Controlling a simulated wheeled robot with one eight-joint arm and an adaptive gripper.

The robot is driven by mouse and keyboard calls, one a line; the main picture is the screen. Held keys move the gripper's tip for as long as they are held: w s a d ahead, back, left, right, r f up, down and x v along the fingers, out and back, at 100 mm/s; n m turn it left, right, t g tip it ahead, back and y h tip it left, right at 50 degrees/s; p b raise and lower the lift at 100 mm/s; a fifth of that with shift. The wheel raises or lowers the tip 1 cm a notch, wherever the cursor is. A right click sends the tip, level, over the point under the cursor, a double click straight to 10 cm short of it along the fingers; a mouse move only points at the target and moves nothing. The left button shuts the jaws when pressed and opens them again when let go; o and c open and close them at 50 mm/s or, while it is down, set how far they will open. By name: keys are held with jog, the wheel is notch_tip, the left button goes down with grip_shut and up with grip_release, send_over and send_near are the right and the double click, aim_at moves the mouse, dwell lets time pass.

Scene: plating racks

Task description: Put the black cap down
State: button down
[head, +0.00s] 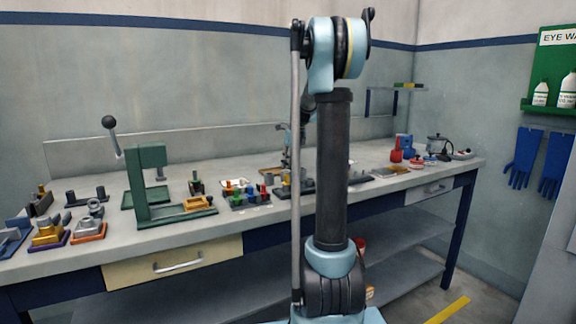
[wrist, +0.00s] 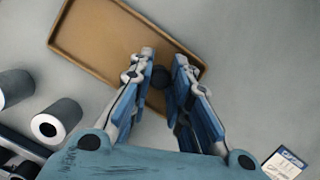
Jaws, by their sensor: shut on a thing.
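The black cap (wrist: 158,77) shows in the wrist view as a small dark round thing between the fingertips of my gripper (wrist: 164,72). The gripper is shut on it. Behind the cap is a brown tray (wrist: 100,82) with a raised rim, and the fingertips are over its lower right part. I cannot tell whether the cap touches the tray floor.
Grey cylinders (wrist: 52,122) stand left of the gripper in the wrist view. A printed card (wrist: 284,163) lies at lower right. In the head view a green press (head: 150,185) and several small coloured parts (head: 240,190) stand on the bench (head: 235,222).

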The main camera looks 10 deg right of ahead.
jog(key=c, duration=1.5)
grip_release()
jog(key=v, duration=1.2)
